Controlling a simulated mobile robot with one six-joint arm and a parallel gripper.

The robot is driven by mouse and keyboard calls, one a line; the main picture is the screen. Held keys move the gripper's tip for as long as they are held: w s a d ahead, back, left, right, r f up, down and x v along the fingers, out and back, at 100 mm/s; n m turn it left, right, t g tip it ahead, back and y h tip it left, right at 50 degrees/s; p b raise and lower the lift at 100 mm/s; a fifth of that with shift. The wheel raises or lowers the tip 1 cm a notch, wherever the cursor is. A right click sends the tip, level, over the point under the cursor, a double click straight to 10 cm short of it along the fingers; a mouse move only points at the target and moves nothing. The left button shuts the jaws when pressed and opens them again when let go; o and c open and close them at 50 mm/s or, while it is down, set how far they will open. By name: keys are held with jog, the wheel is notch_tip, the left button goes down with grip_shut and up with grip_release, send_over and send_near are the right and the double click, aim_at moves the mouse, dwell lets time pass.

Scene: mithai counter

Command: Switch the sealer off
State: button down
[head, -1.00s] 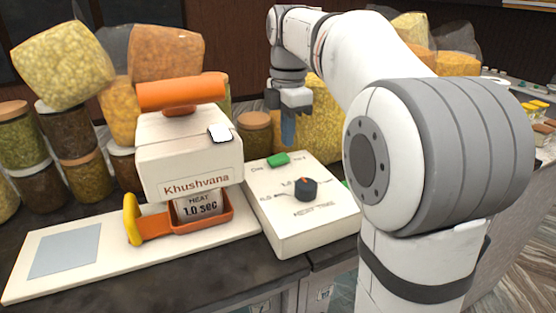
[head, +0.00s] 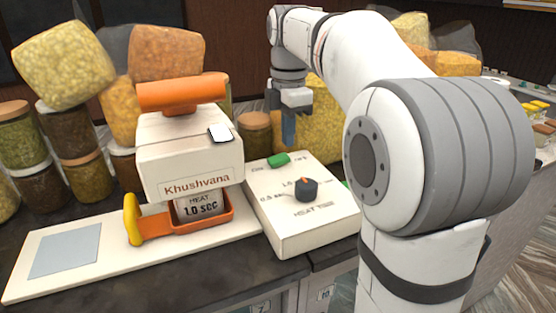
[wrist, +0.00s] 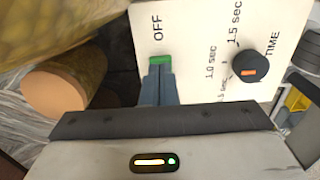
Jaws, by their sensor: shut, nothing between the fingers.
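The sealer (head: 190,160) is a cream machine marked Khushvana, with an orange handle on top and a plate reading HEAT 1.0 sec. Its cream control box (head: 325,225) stands to its right, with a green rocker switch (head: 279,159) at the far end and a dark dial (head: 306,189) nearer. In the wrist view, the green switch (wrist: 160,59) has OFF printed beside it. My gripper (head: 289,144) is shut and empty, pointing down just behind the switch. In the wrist view, its fingertips (wrist: 159,68) cover part of the switch; I cannot tell whether they touch it.
Jars (head: 75,170) and bags of snacks (head: 62,65) crowd the left and back of the counter. A wooden-lidded jar (head: 255,130) stands close to the left of my gripper. A large yellow bag (head: 330,125) is close behind it.

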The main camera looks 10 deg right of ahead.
jog(key=shift+f+b, duration=0.95)
jog(key=shift+f, duration=0.5)
dwell(0.8)
jog(key=shift+r, duration=0.1)
notch_tip(320, 180, up, 7)
jog(key=p, duration=0.7)
